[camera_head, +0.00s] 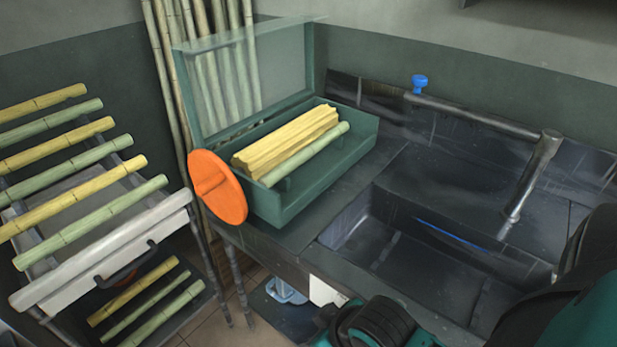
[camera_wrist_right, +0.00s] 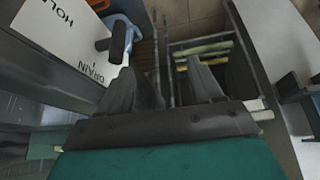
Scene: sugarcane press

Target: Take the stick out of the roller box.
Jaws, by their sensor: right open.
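The roller box (camera_head: 295,207) is a green case with its clear lid raised, on the counter left of the sink. A yellow ridged roller (camera_head: 285,142) lies in it. A pale green stick (camera_head: 305,155) lies along the roller's right side, tilted across the box; I cannot tell whether they touch. My right gripper (camera_wrist_right: 163,88) is open and empty in the right wrist view, low near the counter's underside, away from the box. My left gripper is not in view.
A rack of several yellow and green canes (camera_head: 75,205) stands at left. The dark sink (camera_head: 420,245) and its tap (camera_head: 530,175) are at right. A white drain sign (camera_wrist_right: 65,40) and a black-handled blue fitting (camera_wrist_right: 122,42) are close to my right gripper.

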